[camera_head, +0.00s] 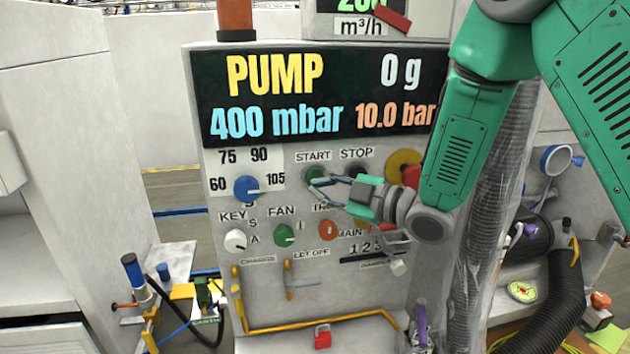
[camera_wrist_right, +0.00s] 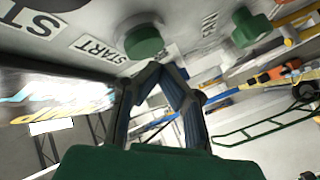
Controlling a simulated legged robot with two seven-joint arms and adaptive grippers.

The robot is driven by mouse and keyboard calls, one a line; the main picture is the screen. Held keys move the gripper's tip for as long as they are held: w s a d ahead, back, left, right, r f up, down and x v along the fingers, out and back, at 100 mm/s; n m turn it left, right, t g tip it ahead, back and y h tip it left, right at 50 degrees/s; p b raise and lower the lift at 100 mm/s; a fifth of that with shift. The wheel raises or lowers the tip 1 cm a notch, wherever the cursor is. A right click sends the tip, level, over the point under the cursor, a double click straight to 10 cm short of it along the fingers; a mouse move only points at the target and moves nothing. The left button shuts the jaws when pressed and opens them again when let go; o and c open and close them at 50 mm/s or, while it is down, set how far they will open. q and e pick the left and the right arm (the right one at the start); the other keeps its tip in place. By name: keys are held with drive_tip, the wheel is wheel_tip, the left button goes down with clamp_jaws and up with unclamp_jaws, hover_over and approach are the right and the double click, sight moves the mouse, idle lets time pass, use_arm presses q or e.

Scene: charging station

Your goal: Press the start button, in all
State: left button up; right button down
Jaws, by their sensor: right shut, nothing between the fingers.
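The green start button (camera_head: 316,177) is on the grey pump panel (camera_head: 295,210), under the START label. My right gripper (camera_head: 314,184) is shut and empty, with its fingertips at the button's lower edge in the head view. In the right wrist view the green button (camera_wrist_right: 144,41) sits just above the shut fingertips (camera_wrist_right: 153,68). I cannot tell whether they touch. My left gripper is not in view.
A blue knob (camera_head: 246,189), a white key knob (camera_head: 236,240), a green fan knob (camera_head: 284,235) and a red-orange knob (camera_head: 328,230) are near on the panel. A yellow rail (camera_head: 290,328) with a red padlock (camera_head: 322,337) runs below. A black hose (camera_head: 545,310) lies right.

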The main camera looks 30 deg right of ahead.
drive_tip(key=shift+s+a+b, duration=0.1)
drive_tip(key=shift+s+a, duration=0.1)
drive_tip(key=shift+s, duration=0.6)
drive_tip(key=shift+s+a+b, duration=0.1)
drive_tip(key=shift+s+a, duration=0.15)
drive_tip(key=shift+s, duration=0.6)
drive_tip(key=shift+s+a+b, duration=0.1)
drive_tip(key=shift+s+a, duration=0.1)
drive_tip(key=shift+s, duration=0.6)
drive_tip(key=s+d+f+m+g+h+b, duration=0.1)
drive_tip(key=s+f+m+g+h+b, duration=0.3)
drive_tip(key=f, duration=1.1)
drive_tip(key=s+f+m+g+h+b, duration=0.25)
drive_tip(key=s+f+m, duration=0.25)
drive_tip(key=f, duration=1.1)
drive_tip(key=s+d+f+m+g+h+b, duration=0.1)
drive_tip(key=s+f+m+g+b, duration=0.4)
drive_tip(key=s+f, duration=1.2)
drive_tip(key=s+m+g+h, duration=0.1)
drive_tip(key=s+g, duration=0.1)
drive_tip(key=s, duration=0.2)
drive_tip(key=shift+s+d+f+g, duration=0.2)
drive_tip(key=shift+s+f+g, duration=0.05)
drive_tip(key=shift+g, duration=0.1)
